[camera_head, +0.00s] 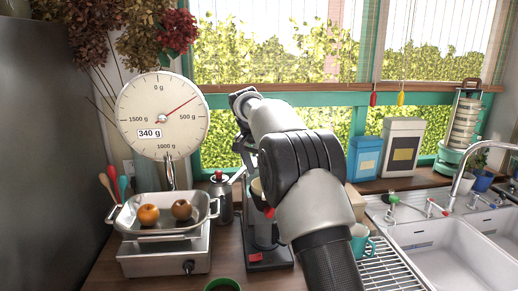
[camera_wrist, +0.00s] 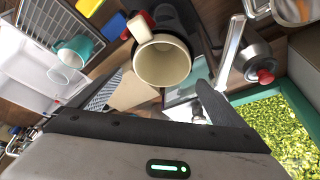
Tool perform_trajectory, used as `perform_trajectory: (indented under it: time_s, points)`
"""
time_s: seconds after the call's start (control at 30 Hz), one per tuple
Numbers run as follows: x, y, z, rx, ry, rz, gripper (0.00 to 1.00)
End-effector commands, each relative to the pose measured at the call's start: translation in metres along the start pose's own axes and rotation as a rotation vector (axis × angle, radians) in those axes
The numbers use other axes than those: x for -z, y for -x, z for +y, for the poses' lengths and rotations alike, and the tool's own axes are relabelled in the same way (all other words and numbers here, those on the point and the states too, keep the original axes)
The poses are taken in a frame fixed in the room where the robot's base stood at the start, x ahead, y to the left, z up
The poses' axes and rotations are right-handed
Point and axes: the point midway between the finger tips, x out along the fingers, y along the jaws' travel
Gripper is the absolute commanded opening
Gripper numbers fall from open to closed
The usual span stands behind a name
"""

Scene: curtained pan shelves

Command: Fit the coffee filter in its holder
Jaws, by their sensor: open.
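In the head view only a sliver of cream (camera_head: 256,188) shows beside my arm. A dark coffee maker stand with a base (camera_head: 268,258) stands on the counter, largely hidden by my arm. My gripper (camera_wrist: 160,94) is open, with a dark finger at right in the wrist view; nothing shows held between the fingers. The cream piece appears beyond the fingers, apart from them.
A teal mug (camera_head: 361,240) is by the drying rack (camera_head: 388,268) and sink (camera_head: 440,262). A green-rimmed cup (camera_head: 222,285) sits at the front.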

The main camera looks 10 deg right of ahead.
Motion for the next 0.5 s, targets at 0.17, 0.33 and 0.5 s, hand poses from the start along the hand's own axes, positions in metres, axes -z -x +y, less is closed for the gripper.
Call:
perform_trajectory:
  time_s: [0.17,0.33,0.5]
  points:
    - [0.001,0.048,-0.002,0.006,-0.001,0.004,0.95]
    - [0.001,0.089,-0.001,0.005,0.000,0.003,0.95]
    - [0.001,0.123,-0.001,0.003,0.001,0.003,0.95]
